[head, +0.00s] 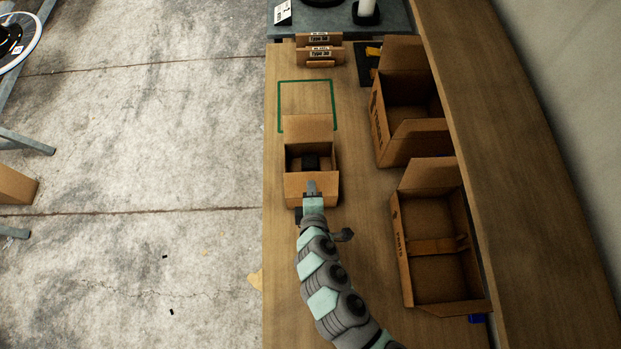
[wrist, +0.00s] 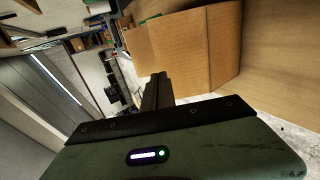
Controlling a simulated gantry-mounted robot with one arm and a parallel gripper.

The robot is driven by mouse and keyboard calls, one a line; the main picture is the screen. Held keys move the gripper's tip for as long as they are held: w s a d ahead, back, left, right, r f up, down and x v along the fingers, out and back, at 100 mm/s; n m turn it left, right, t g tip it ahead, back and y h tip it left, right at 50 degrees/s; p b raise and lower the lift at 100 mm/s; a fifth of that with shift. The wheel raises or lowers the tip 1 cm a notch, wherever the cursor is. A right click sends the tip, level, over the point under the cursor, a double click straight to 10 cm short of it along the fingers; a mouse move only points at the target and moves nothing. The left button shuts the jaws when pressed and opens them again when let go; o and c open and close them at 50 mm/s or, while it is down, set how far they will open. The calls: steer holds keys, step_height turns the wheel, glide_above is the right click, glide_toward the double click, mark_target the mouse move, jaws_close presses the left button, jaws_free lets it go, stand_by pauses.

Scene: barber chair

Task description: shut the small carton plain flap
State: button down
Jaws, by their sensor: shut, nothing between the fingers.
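The small carton (head: 323,160) stands open on the wooden bench, with a dark object (head: 311,162) inside it. One flap (head: 308,128) stands out at its far side, and another flap (head: 311,185) is on its near side. My gripper (head: 311,186) is shut and empty, its tip at the near flap; I cannot tell whether it touches. In the wrist view the shut fingers (wrist: 158,90) point at a brown cardboard panel (wrist: 195,50). Which flap is the plain one cannot be told from these views.
Two larger open cartons stand on the right, one farther back (head: 403,105) and one nearer (head: 435,250). A green outline (head: 335,105) marks the bench (head: 285,270) behind the small carton. Small labelled boxes (head: 319,50) stand at the back.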

mark_target(310, 173)
steer(key=shift+x, duration=2.4)
steer(key=shift+a+r, duration=0.1)
